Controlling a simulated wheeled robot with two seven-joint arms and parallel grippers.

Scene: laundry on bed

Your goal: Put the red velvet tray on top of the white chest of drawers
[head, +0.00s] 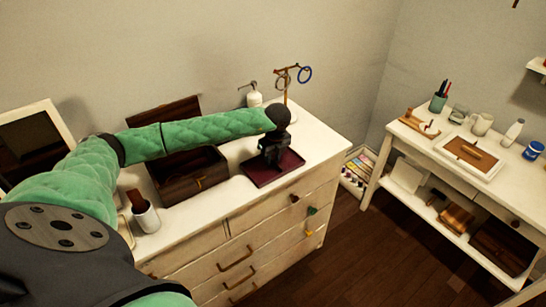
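The red velvet tray (262,178) is a dark red, flat square on the top of the white chest of drawers (225,208), near its right part. My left arm, in a green quilted cover, reaches across the chest from the left. My black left gripper (271,158) points down over the tray and hides part of its middle. The fingers are small and dark, so I cannot tell whether they are open, shut or touching the tray. My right gripper is not in view.
An open dark wooden box (190,176) stands left of the tray. Behind are a white bottle (254,98) and a brass stand with rings (286,84). A white cup (145,216) stands at the front left. A side table (451,160) with several items stands at right, beyond bare floor.

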